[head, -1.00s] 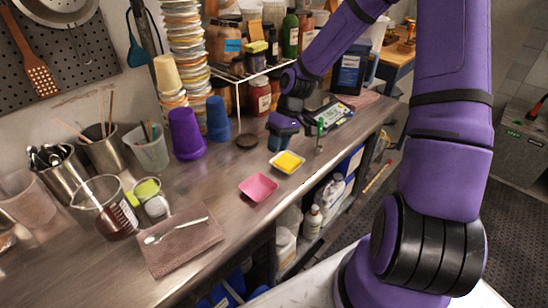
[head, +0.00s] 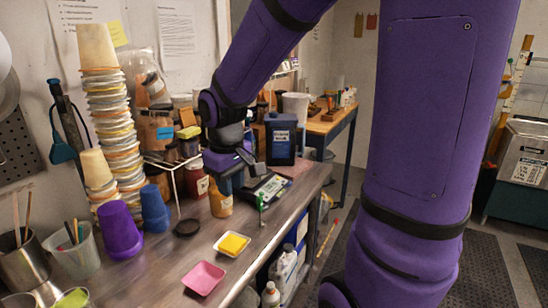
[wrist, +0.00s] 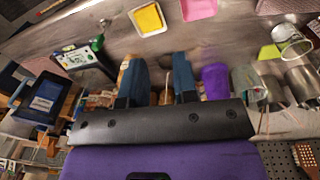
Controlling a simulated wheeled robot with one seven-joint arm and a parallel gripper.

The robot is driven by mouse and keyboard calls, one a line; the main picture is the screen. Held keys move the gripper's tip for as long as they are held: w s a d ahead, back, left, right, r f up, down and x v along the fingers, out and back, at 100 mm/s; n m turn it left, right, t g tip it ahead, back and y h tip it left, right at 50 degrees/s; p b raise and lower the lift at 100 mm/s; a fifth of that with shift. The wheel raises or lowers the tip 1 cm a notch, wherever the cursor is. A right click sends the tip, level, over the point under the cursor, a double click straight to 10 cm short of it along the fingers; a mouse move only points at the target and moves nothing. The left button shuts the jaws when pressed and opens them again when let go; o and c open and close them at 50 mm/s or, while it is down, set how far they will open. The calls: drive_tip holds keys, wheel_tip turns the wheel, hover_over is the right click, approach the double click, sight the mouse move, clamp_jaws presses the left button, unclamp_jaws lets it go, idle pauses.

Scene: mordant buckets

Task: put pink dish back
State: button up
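The pink dish (head: 204,278) is a small square dish lying on the steel counter near its front edge. It also shows at the top of the wrist view (wrist: 199,8). A white dish with yellow contents (head: 232,244) sits just beyond it, apart from it. My gripper (head: 231,184) is above the counter farther back, over the area by the shelf jars. In the wrist view its two blue fingers (wrist: 160,75) stand apart with nothing held between them.
A dark round lid (head: 187,228), purple cups (head: 120,232) and blue cups (head: 154,208) stand left of the dishes. A tall stack of tubs (head: 115,130) rises behind. A dark blue jug (head: 281,140) and a scale (head: 268,188) are at the back. The counter around the dishes is clear.

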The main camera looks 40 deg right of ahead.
drive_tip(key=s+a+r+m+t, duration=0.1)
drive_tip(key=s+r+t, duration=0.3)
drive_tip(key=s+r, duration=0.7)
drive_tip(key=s+m, duration=0.1)
drive_tip(key=s, duration=0.3)
drive_tip(key=shift+s+r+t+y, duration=0.3)
drive_tip(key=shift+s+r, duration=0.05)
drive_tip(key=shift+r, duration=0.05)
